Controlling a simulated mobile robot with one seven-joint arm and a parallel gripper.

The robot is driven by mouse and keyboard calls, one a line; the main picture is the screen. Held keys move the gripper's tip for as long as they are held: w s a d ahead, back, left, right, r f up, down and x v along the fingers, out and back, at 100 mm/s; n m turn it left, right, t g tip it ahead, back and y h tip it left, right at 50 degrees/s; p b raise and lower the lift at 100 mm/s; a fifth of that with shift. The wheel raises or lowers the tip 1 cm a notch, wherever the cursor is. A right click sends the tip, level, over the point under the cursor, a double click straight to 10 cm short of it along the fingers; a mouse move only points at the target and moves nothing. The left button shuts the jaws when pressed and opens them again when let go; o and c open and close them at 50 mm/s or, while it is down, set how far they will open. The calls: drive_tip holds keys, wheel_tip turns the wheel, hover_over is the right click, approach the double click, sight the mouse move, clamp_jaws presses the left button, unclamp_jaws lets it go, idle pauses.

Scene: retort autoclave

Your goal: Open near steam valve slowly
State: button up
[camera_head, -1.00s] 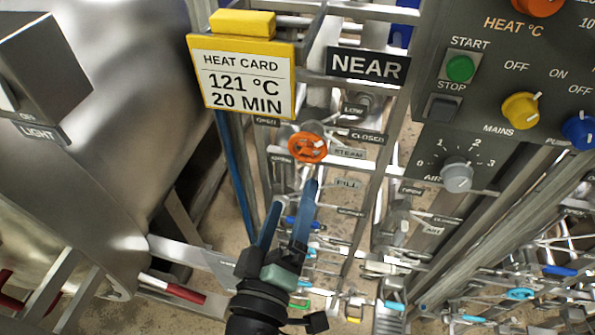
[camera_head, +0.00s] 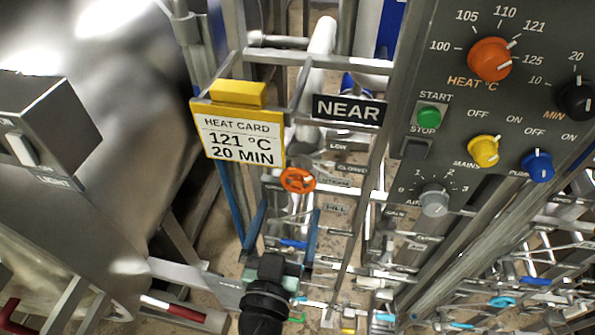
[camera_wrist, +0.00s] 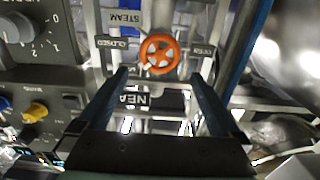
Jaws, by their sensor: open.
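The near steam valve is a small orange handwheel (camera_head: 298,180) on the pipe rack, below the black NEAR sign (camera_head: 348,110) and beside a STEAM label. In the wrist view the orange handwheel (camera_wrist: 160,54) is in the upper middle, ahead of my fingertips, with its spokes and a light mark at its lower left visible. My gripper (camera_head: 284,222) is open, its two blue fingers spread below the wheel and apart from it. In the wrist view my gripper (camera_wrist: 160,78) has nothing between its fingers. The OPEN label is partly hidden by the heat card.
A yellow-framed heat card (camera_head: 240,140) hangs left above the wheel. The control panel (camera_head: 455,130) with knobs stands right. Metal rails and more pipes with handles crowd the lower right. The steel vessel (camera_head: 90,140) fills the left.

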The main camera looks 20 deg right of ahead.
sight(297, 182)
drive_tip(key=p+x, duration=0.2)
drive_tip(key=x, duration=0.6)
drive_tip(key=shift+w+d+p, duration=0.25)
drive_tip(key=shift+p, duration=0.15)
drive_tip(key=c, duration=1.1)
drive_tip(key=shift+c, duration=0.2)
